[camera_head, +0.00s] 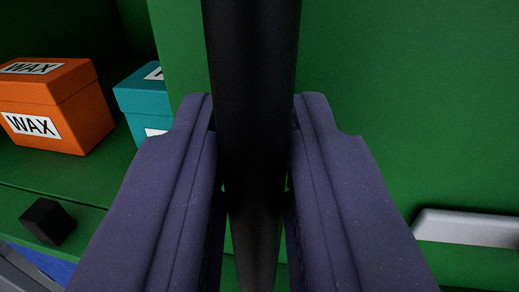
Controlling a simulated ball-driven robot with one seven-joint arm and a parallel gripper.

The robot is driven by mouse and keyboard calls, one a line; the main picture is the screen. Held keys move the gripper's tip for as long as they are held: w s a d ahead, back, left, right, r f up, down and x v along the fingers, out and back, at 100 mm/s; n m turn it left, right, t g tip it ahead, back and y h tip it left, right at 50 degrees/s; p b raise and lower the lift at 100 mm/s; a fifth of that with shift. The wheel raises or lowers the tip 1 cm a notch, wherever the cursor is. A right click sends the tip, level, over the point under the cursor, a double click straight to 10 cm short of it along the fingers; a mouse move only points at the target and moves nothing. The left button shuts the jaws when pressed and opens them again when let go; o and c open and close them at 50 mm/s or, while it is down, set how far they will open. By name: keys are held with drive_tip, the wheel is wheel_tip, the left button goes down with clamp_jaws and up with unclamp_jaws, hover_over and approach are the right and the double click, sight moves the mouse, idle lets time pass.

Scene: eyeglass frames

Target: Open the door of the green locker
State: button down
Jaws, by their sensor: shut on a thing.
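The green locker door (400,110) fills the middle and right of the view as a flat green panel. Its left edge is upright, and left of it I see into the green locker (40,170), so the door stands at least partly open. A black upright bar, the door handle (254,50), runs down the middle in front of the door. My gripper (256,110) is shut on this handle, one purple-grey finger on each side. The handle's lower part is partly hidden between the fingers.
Inside the locker at left stand an orange box marked WAX (55,105) and a teal box (140,100), partly hidden by the door and my gripper. A small black block (47,222) is at lower left. A pale grey bar (468,228) is at lower right.

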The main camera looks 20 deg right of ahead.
drive_tip(key=c, duration=1.1)
unclamp_jaws()
drive_tip(key=shift+c, duration=0.2)
drive_tip(key=v, duration=0.7)
drive_tip(key=shift+s+a, duration=0.2)
drive_tip(key=shift+s, duration=0.15)
